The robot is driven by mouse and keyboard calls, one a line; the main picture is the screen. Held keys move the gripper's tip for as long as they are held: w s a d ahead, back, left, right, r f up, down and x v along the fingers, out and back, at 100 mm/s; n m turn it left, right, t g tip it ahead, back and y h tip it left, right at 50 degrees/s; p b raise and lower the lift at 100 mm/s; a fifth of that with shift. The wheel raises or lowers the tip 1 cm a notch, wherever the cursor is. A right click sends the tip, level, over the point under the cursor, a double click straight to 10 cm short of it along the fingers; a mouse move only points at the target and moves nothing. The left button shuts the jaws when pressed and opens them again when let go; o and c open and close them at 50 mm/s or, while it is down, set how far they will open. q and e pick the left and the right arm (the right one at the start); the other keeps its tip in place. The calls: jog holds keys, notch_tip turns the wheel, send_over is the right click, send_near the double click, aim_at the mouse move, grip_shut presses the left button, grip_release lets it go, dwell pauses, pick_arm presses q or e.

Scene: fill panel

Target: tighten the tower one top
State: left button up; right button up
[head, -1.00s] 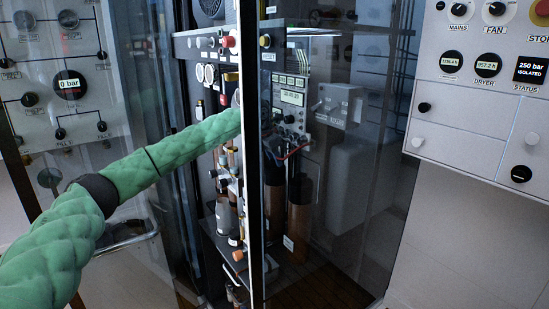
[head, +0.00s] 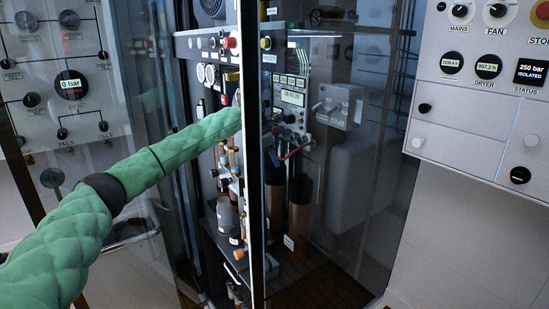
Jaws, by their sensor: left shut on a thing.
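My left arm in its green sleeve reaches from the lower left into the open cabinet. Its far end passes behind the upright edge of the door. My left gripper (head: 268,118) is mostly hidden there, a dark shape seen through the glass. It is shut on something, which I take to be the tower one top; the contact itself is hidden. Brown upright cylinders (head: 300,218), which look like the towers, stand low in the cabinet behind the glass. Which one is tower one I cannot tell. My right gripper is not in view.
The glass door's upright edge (head: 252,200) stands close beside my left forearm. Bottles and fittings (head: 228,215) crowd the cabinet below the arm. A gauge panel (head: 70,85) is at the left. A grey control panel (head: 480,100) hangs at the right.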

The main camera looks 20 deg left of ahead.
pick_arm(q)
jog(key=shift+a, duration=0.1)
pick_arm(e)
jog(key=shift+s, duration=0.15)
pick_arm(q)
jog(key=o, duration=1)
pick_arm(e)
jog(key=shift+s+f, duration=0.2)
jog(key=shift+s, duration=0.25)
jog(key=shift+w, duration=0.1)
